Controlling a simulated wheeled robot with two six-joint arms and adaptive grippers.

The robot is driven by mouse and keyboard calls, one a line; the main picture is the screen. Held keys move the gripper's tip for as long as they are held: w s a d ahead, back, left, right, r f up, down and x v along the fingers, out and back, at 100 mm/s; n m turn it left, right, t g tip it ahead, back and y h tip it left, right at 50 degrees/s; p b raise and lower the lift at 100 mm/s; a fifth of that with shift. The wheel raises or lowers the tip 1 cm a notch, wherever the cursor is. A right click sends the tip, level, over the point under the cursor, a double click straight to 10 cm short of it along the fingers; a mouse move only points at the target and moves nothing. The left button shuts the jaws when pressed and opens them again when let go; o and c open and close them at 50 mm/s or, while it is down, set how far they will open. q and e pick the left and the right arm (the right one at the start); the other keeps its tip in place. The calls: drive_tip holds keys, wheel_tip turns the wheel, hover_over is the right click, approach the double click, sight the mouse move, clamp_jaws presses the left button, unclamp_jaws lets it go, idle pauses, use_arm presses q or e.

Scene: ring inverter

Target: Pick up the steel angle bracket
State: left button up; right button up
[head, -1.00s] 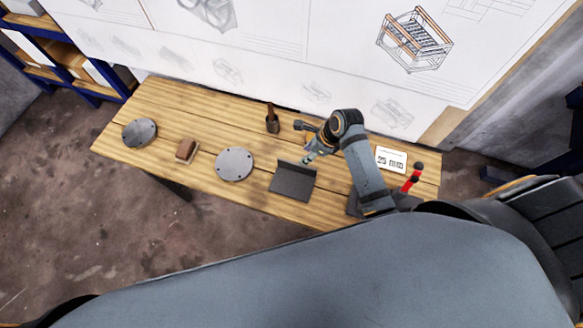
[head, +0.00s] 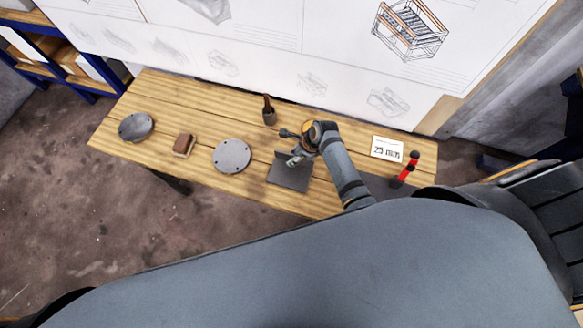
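The steel angle bracket (head: 290,177) is a dark grey L-shaped piece. It lies on the wooden bench, right of the middle, with its flat leg toward the near edge and its upright leg at the back. My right gripper (head: 296,159) is at the bracket's back edge, over the upright leg. The fingers are too small and overlapped to tell whether they are open or shut, or touching the bracket. My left gripper is not in view.
Left of the bracket on the bench (head: 215,97) are a grey disc with holes (head: 231,156), a brown block (head: 184,144) and a darker disc (head: 136,127). A brown-handled tool (head: 268,112) stands behind. A "25 mm" card (head: 387,148) and a red-handled item (head: 406,170) are at right.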

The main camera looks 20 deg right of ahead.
clamp_jaws()
drive_tip(key=shift+w+r, duration=0.15)
drive_tip(key=shift+r, duration=0.05)
idle(0.3)
drive_tip(key=shift+r, duration=0.1)
drive_tip(key=shift+w+r, duration=0.1)
drive_tip(key=shift+r, duration=0.35)
wheel_tip(320, 180, up, 2)
drive_tip(key=shift+r, duration=0.1)
drive_tip(key=s+d+r, duration=0.6)
drive_tip(key=s+r, duration=0.3)
drive_tip(key=s, duration=0.3)
drive_tip(key=shift+s+r, duration=0.3)
drive_tip(key=shift+s, duration=0.1)
